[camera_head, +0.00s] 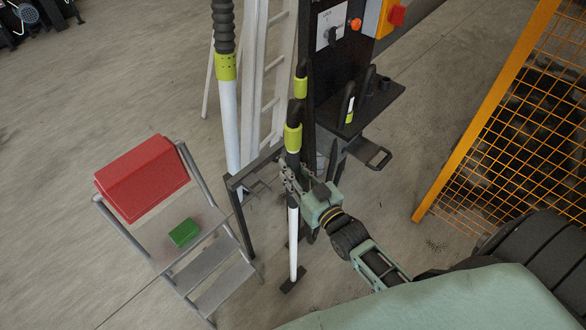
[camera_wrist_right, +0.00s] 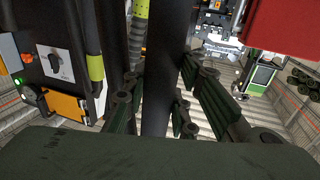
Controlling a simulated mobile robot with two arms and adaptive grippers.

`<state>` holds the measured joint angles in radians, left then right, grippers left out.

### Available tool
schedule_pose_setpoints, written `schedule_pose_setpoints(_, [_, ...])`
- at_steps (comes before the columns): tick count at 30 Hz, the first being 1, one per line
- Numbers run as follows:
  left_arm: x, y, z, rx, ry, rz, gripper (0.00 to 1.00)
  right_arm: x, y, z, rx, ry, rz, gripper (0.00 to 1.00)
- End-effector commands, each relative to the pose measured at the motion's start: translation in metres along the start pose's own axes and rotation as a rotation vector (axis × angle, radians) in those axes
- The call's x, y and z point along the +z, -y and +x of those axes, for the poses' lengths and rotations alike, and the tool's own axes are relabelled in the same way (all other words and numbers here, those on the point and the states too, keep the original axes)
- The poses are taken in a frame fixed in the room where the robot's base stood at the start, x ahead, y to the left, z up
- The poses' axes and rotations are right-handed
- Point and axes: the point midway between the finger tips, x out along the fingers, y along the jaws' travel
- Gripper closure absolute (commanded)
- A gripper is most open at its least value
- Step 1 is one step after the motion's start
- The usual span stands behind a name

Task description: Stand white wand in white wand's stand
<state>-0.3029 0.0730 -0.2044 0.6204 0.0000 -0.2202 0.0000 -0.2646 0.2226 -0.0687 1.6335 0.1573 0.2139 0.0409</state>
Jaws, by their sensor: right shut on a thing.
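The white wand (camera_head: 293,235) is upright, with a black upper part, a lime band and a white lower tube. My right gripper (camera_head: 290,180) is shut around its dark upper section, below the lime band. In the right wrist view the dark shaft (camera_wrist_right: 158,70) passes between the finger pads. A dark foot (camera_head: 293,283) shows at the wand's lower end. A black metal frame (camera_head: 249,225), perhaps the stand, is just left of the wand; I cannot tell whether they touch. My left gripper is out of view.
A step stool (camera_head: 215,268) with a red box (camera_head: 142,178) and green block (camera_head: 184,232) is at left. Another white tube (camera_head: 229,115) with a black hose rises behind the frame. A dark cabinet (camera_head: 340,70) and orange mesh fence (camera_head: 520,120) stand behind and right.

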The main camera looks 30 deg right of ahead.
Motion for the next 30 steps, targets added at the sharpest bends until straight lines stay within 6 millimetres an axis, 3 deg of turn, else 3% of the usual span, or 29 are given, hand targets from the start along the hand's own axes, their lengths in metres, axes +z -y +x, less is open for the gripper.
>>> schedule_pose_setpoints(2, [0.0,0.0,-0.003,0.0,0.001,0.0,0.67,-0.006,0.0,0.001,0.0,-0.011,0.0,1.0])
schedule_pose_setpoints(30, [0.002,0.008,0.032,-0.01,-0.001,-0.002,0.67,0.013,0.017,0.066,0.0,-0.014,0.001,1.0])
